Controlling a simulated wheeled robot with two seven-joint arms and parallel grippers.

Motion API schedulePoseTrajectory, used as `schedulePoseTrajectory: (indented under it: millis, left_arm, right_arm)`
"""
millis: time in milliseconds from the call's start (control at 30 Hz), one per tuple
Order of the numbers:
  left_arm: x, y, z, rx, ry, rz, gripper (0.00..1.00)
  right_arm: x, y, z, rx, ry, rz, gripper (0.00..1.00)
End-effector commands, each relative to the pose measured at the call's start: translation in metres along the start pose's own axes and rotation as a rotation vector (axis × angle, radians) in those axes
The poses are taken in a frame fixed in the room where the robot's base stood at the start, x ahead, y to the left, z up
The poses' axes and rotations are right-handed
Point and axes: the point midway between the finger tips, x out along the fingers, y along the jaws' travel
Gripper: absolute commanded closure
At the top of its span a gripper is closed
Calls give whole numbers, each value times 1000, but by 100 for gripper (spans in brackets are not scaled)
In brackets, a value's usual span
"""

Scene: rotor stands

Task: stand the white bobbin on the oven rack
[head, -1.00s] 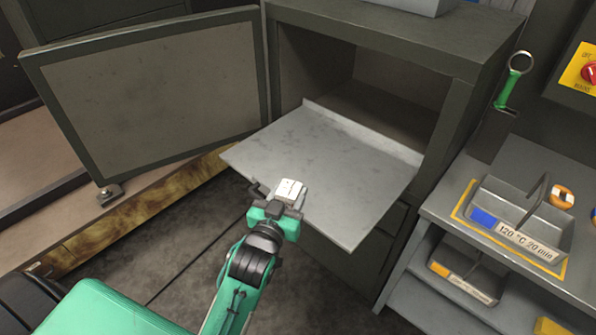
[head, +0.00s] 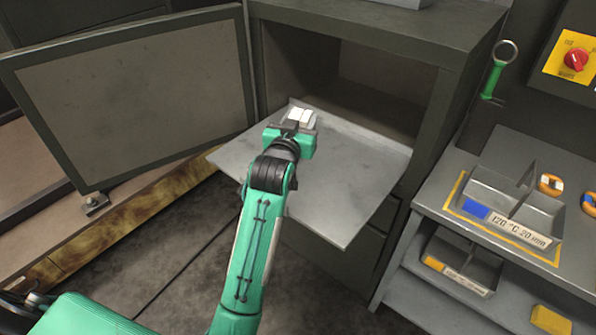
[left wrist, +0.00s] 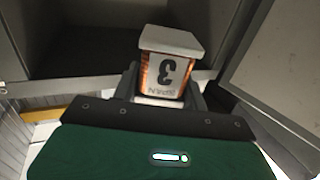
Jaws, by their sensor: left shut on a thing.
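The white bobbin (left wrist: 168,70) is in the jaws of my left gripper (left wrist: 165,98). It has a white square top flange, copper winding and a label with a "3" that reads upside down in the left wrist view. In the head view the bobbin (head: 299,115) shows as a small white block at the tip of my left gripper (head: 293,128). The gripper is shut on it over the back left of the oven rack (head: 345,195), a flat grey pulled-out sheet. I cannot tell whether the bobbin touches the rack. My right gripper is not in view.
The oven (head: 420,60) is open behind the rack, its door (head: 130,100) swung out to the left. A grey bench (head: 450,175) at the right holds a divided tray (head: 515,200) and orange-and-white rotors (head: 550,184). The rack's right and front parts are clear.

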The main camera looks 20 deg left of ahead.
Motion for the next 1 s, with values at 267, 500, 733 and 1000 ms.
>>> schedulePoseTrajectory:
  millis: [267,500,733,1000]
  left_arm:
    - [-1,0,78,0,-5,0,92]
    - [0,0,115,0,2,0,92]
    - [0,0,142,0,-2,0,92]
    - [0,0,162,0,3,0,92]
  right_arm:
    - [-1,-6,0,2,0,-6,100]
    - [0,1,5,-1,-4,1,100]
    - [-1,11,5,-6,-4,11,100]
    - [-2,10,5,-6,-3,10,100]
